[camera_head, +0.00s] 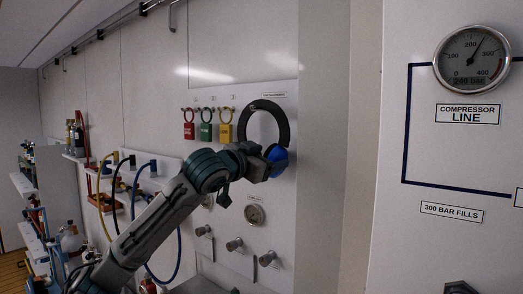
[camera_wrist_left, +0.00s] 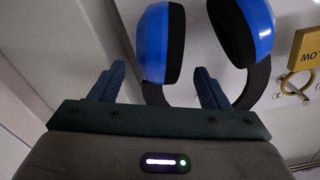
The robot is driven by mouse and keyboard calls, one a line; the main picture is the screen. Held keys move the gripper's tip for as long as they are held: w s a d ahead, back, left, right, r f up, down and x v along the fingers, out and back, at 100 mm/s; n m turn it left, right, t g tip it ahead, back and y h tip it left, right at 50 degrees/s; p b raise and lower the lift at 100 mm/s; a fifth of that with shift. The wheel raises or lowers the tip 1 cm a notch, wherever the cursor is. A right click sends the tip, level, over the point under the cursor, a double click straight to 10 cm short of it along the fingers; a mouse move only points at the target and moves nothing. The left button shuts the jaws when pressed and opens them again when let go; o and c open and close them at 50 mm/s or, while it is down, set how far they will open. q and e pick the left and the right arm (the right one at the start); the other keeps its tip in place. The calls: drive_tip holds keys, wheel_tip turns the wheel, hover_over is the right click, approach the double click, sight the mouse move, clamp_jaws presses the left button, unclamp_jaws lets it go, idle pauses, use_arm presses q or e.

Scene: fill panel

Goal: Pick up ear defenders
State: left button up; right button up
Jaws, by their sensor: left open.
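The ear defenders (camera_head: 284,126) hang on the white wall panel, with a black headband on top and a blue cup low on the right. The other cup is hidden behind my left gripper (camera_head: 266,165), which is in front of their lower part. In the left wrist view both blue cups of the ear defenders (camera_wrist_left: 259,30) show at the top, with the black band curving below. My left gripper (camera_wrist_left: 160,88) is open there. One finger is left of the ear defenders, the other overlaps the band in view. I cannot tell whether they touch.
A small gauge (camera_head: 254,214) and several valve knobs sit below. Hoses (camera_head: 178,250) hang behind my left arm. A panel with a large gauge (camera_head: 471,58) stands at right.

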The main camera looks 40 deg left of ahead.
sight(278, 156)
use_arm(q)
drive_tip(key=w+p, duration=0.2)
drive_tip(key=w, duration=0.1)
drive_tip(key=shift+w+a+p, duration=0.15)
drive_tip(key=shift+w+p, duration=0.1)
drive_tip(key=shift+p, duration=0.05)
drive_tip(key=shift+w+f, duration=0.25)
drive_tip(key=shift+w, duration=0.4)
drive_tip(key=shift+s, duration=0.1)
drive_tip(key=shift+c, duration=1.3)
drive_tip(key=c, duration=1)
drive_tip(key=shift+a+r, duration=0.1)
drive_tip(key=shift+r, duration=0.05)
